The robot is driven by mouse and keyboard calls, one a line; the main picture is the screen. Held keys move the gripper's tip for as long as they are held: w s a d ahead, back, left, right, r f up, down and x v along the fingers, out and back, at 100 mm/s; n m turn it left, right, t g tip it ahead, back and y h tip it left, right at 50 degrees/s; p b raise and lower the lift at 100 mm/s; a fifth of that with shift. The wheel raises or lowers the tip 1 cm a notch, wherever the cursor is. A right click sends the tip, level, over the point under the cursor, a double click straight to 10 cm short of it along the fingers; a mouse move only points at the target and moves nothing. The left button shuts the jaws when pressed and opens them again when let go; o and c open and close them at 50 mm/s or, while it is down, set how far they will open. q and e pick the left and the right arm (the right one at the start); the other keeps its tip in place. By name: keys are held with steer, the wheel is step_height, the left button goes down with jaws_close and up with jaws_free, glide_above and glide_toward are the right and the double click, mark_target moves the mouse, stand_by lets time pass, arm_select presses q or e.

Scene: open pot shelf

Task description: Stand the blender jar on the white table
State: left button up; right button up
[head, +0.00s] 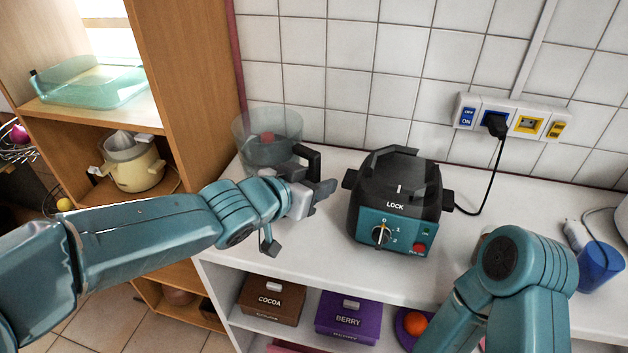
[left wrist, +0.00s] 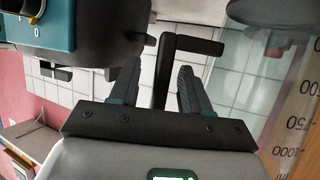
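The clear blender jar (head: 262,126) is at the back left of the white table (head: 340,262), left of the blender base (head: 392,205). It looks upright; its foot is hidden behind my left arm, so I cannot tell whether it touches the table. Its black handle (head: 309,157) points right. My left gripper (head: 322,190) is at the handle. In the left wrist view the handle (left wrist: 165,72) lies between the two fingers (left wrist: 160,88), with gaps showing beside it. The jar's marked wall (left wrist: 298,115) shows at the right there. My right gripper is not seen.
A wall socket strip (head: 512,117) has the base's black cable plugged in. A blue cup (head: 600,262) stands at the right. Cocoa (head: 270,301) and berry (head: 347,318) boxes sit on the shelf below. A wooden shelf unit (head: 190,90) adjoins on the left. The tabletop behind the base looks clear.

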arm_select(q)
steer(key=shift+w+r, duration=0.1)
steer(key=shift+r, duration=0.05)
steer(key=shift+s+a+r+p, duration=0.2)
steer(key=shift+r+p, duration=0.05)
steer(key=shift+p, duration=0.05)
steer(key=p+v, duration=0.4)
steer(key=v, duration=0.7)
steer(key=shift+s, duration=0.25)
steer(key=shift+a+f, duration=0.1)
